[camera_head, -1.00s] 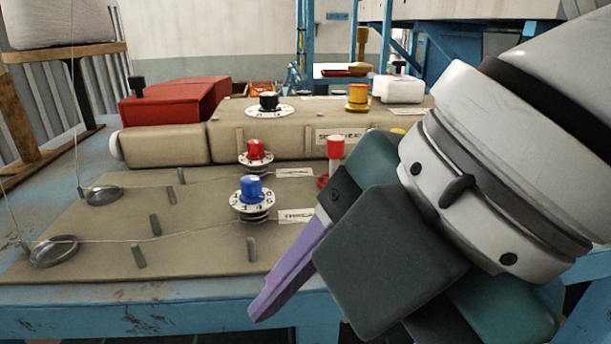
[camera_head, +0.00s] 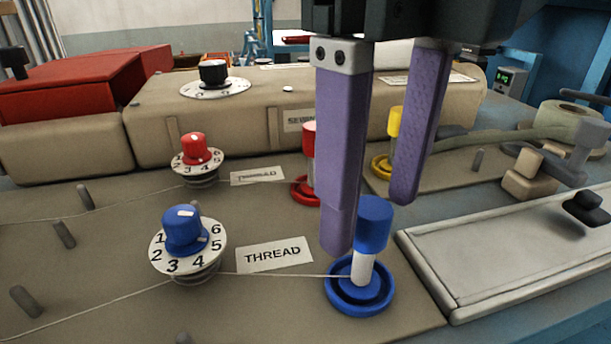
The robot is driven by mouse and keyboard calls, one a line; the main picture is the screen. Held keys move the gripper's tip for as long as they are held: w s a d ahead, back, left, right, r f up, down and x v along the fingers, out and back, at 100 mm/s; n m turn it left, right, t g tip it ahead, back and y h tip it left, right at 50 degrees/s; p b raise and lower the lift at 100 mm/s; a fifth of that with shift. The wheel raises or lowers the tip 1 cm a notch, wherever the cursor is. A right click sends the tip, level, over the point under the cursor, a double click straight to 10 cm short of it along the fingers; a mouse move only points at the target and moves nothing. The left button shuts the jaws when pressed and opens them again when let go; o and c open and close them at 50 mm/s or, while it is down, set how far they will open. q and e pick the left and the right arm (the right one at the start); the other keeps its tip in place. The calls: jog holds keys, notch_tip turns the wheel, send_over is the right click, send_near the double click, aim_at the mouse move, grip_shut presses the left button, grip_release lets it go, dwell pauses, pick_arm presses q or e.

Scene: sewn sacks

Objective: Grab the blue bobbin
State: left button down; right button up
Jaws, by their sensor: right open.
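The blue bobbin (camera_head: 373,226) stands upright in a blue round base (camera_head: 346,299) near the front right of the beige plate. It has a blue top and a white lower part, with a thread running to it from the left. My right gripper (camera_head: 370,225) is open, with two purple fingers pointing down. Its left finger hangs just left of the bobbin and overlaps its edge in the picture. My left gripper is not in view.
A blue numbered dial (camera_head: 186,238) and a red dial (camera_head: 196,154) stand to the left. A red bobbin (camera_head: 309,148), partly hidden by my finger, and a yellow bobbin (camera_head: 394,122) stand behind. A pale metal plate (camera_head: 510,250) lies to the right.

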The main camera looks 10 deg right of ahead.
aim_at(365, 250)
notch_tip(365, 250, down, 5)
jog(key=p, duration=0.3)
jog(key=shift+p, duration=0.4)
jog(key=shift+f, duration=0.35)
jog(key=shift+w, duration=0.1)
grip_shut()
